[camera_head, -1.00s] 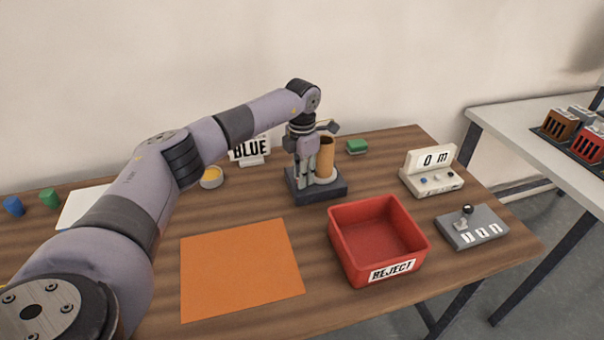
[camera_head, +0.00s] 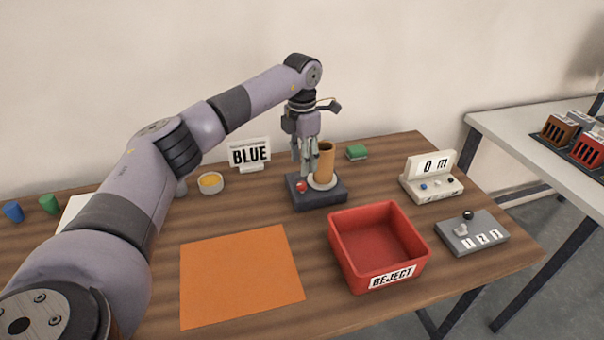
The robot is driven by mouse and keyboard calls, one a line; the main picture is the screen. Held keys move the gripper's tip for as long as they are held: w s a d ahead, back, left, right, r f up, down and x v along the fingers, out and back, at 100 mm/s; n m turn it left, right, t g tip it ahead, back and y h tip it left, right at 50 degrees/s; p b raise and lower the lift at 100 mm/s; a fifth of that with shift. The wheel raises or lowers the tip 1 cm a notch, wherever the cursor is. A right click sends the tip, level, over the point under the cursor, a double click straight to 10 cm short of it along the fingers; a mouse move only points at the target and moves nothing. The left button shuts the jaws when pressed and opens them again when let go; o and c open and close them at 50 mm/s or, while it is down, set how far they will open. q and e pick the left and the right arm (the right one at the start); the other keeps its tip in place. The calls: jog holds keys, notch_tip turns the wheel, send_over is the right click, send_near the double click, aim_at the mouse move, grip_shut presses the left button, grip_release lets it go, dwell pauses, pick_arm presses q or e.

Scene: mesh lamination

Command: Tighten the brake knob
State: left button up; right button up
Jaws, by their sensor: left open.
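A small red knob (camera_head: 301,187) sits on the left part of a dark base (camera_head: 318,202) toward the back middle of the table. I take it for the brake knob. A tan cylinder (camera_head: 325,160) stands upright on a pale disc on the same base. My left gripper (camera_head: 308,170) points down just above the red knob, beside the cylinder's left side. It is open, with nothing visible between its fingers. I cannot tell whether a finger touches the cylinder. My right gripper is out of view.
A red REJECT bin (camera_head: 378,250) and an orange mat (camera_head: 241,276) lie in front. A BLUE sign (camera_head: 250,154) and a yellow-filled bowl (camera_head: 210,183) stand left of the base. A counter box (camera_head: 431,182) and a grey switch box (camera_head: 472,233) are at right.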

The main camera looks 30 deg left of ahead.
pick_arm(q)
notch_tip(320, 180, up, 5)
jog(key=shift+f, duration=0.1)
dwell(0.6)
